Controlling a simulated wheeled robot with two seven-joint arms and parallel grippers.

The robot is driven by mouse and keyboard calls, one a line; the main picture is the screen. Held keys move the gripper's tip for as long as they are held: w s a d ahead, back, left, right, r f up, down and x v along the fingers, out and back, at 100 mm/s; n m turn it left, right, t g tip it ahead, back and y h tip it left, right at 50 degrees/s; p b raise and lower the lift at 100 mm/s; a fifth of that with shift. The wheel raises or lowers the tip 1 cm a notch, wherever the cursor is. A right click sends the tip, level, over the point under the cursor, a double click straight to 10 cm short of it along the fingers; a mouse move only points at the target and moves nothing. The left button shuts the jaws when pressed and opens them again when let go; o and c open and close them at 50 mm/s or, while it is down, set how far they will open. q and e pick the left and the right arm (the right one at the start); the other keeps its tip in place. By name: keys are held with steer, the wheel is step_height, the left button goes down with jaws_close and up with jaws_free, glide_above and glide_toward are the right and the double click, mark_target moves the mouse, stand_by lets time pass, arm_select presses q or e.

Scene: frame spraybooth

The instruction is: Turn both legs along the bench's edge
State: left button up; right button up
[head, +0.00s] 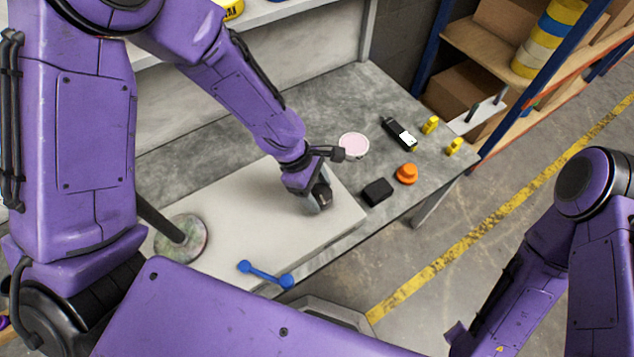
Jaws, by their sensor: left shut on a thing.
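A blue bar with rounded ends (266,274), perhaps one of the legs, lies at a slant near the front edge of a pale board on the bench (376,88). My left gripper (319,201) points down over the right part of the board, to the right of and behind the blue bar. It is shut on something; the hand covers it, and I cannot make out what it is. No second blue bar shows. My right arm is at the lower right, off the bench, and its gripper is not in view.
The pale board (225,222) bears a round mottled disc (181,241). To its right are a black block (377,192), an orange knob (406,173), a pink disc (354,145), a black device (399,134) and yellow pieces (430,125). A shelf rack (480,50) stands behind.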

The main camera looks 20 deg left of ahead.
arm_select(q)
steer(key=m+p, duration=0.2)
steer(key=m+g+p, duration=0.1)
steer(key=p, duration=0.2)
steer(key=m+g+p, duration=0.1)
steer(key=m+p, duration=0.1)
steer(key=shift+w+r+m+y+p, duration=0.15)
steer(key=shift+r+m+y+p, duration=0.15)
steer(key=shift+p, duration=0.05)
steer(key=shift+d+m+p, duration=0.1)
steer(key=shift+m+p, duration=0.25)
steer(key=shift+m, duration=0.05)
steer(key=shift+f+m+g+p, duration=0.1)
steer(key=shift+m+g+p, duration=0.5)
steer(key=shift+m, duration=0.3)
steer(key=m+y+p, duration=0.1)
steer(key=m, duration=0.1)
steer(key=shift+w+f+m, duration=0.1)
steer(key=shift+w+m, duration=0.05)
steer(key=shift+m, duration=0.25)
steer(key=m+y, duration=0.1)
steer(key=m, duration=0.1)
steer(key=m+g+y+p, duration=0.1)
steer(key=m, duration=0.1)
steer(key=shift+d+f+m, duration=0.1)
steer(key=shift+d+m, duration=0.1)
steer(key=shift+m, duration=0.2)
steer(key=o, duration=1)
steer(key=shift+o, duration=0.2)
